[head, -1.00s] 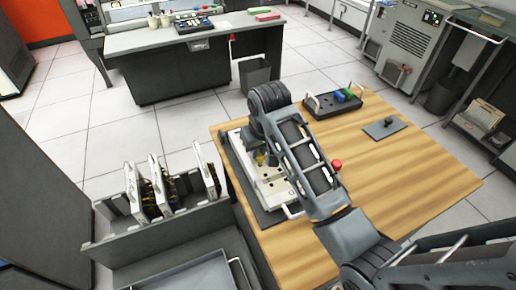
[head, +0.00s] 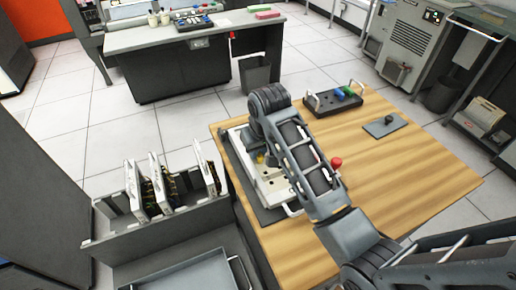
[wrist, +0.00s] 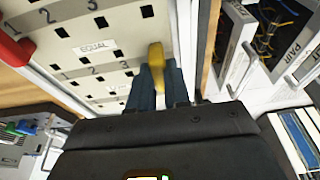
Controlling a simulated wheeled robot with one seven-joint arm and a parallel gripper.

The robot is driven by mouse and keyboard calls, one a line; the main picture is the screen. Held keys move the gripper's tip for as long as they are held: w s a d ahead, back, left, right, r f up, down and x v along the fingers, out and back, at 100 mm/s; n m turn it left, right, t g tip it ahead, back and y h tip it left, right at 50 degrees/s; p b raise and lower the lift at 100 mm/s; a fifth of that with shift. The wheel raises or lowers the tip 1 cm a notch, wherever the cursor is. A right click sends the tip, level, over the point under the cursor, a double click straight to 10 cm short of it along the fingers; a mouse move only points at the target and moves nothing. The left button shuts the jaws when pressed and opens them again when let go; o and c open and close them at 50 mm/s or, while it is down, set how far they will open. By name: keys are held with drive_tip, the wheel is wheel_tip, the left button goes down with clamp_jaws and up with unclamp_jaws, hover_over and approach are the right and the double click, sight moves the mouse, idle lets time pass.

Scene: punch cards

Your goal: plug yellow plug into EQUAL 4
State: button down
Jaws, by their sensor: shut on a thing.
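The yellow plug (wrist: 156,55) is between the fingers of my gripper (wrist: 156,78), which is shut on it. The plug lies over the white panel (wrist: 75,15), at the right end of the row under the EQUAL label (wrist: 95,47), past the printed 3. The plug and fingers cover that spot, so the 4 and its hole are hidden. I cannot tell whether the plug's tip is in a hole. In the head view the panel (head: 272,186) lies at the table's left side, partly behind my arm, and a bit of the yellow plug (head: 260,158) shows.
A grey rack (head: 160,232) with upright cards stands left of the wooden table (head: 400,200). A red knob (head: 336,163) is right of my arm. A dark tray (head: 325,105) with blue and green pieces is at the back. The table's right side is mostly clear.

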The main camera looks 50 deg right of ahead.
sight(262, 157)
drive_tip(key=shift+f, duration=0.15)
drive_tip(key=c, duration=1)
unclamp_jaws()
drive_tip(key=shift+a, duration=0.1)
drive_tip(key=shift+r, duration=0.5)
drive_tip(key=v, duration=0.6)
drive_tip(key=shift+s+r, duration=0.2)
drive_tip(key=shift+r, duration=0.15)
